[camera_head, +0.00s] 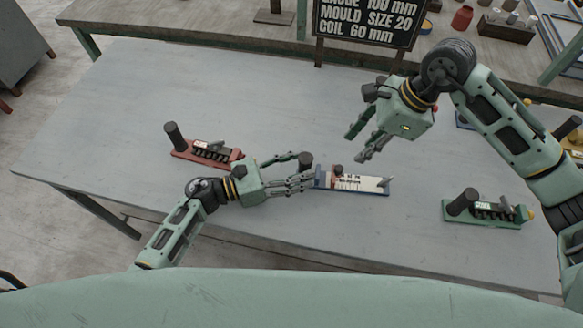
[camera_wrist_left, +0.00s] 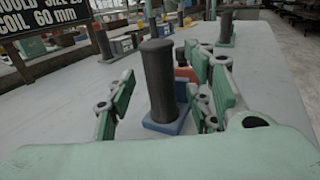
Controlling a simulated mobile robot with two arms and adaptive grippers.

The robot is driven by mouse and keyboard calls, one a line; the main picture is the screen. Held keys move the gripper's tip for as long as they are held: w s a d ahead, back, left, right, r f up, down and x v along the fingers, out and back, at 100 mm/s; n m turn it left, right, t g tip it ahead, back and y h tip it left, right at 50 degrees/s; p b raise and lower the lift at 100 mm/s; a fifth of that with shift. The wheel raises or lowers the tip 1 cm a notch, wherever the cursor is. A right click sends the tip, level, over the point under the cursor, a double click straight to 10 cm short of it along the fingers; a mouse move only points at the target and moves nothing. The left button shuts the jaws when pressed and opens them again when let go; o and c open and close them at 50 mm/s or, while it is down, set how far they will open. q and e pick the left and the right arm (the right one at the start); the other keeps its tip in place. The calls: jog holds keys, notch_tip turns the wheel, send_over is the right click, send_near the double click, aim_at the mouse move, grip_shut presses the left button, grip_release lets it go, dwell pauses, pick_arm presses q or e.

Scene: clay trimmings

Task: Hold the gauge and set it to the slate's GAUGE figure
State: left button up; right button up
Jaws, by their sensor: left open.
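The gauge (camera_head: 352,182) lies on the table in the head view, with a blue base, a white scale, a red slider and a grey pointed end at right. Its dark upright post (camera_head: 305,160) is at the left end and also shows in the left wrist view (camera_wrist_left: 158,80). My left gripper (camera_head: 303,172) is open, with its fingers at either side of the post; contact cannot be told. My right gripper (camera_head: 358,147) looks open and empty above and behind the gauge. The slate (camera_head: 368,22) reads GAUGE 100 mm, its top line partly cut off.
A red device (camera_head: 205,152) with a dark post stands left of the gauge. A green one (camera_head: 488,212) stands at right. More devices (camera_head: 574,145) are partly hidden by my right arm. The table (camera_head: 130,110) is clear at back left.

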pick_arm(q)
jog(key=shift+c, duration=0.2)
grip_shut()
pick_arm(e)
jog(key=shift+c, duration=0.3)
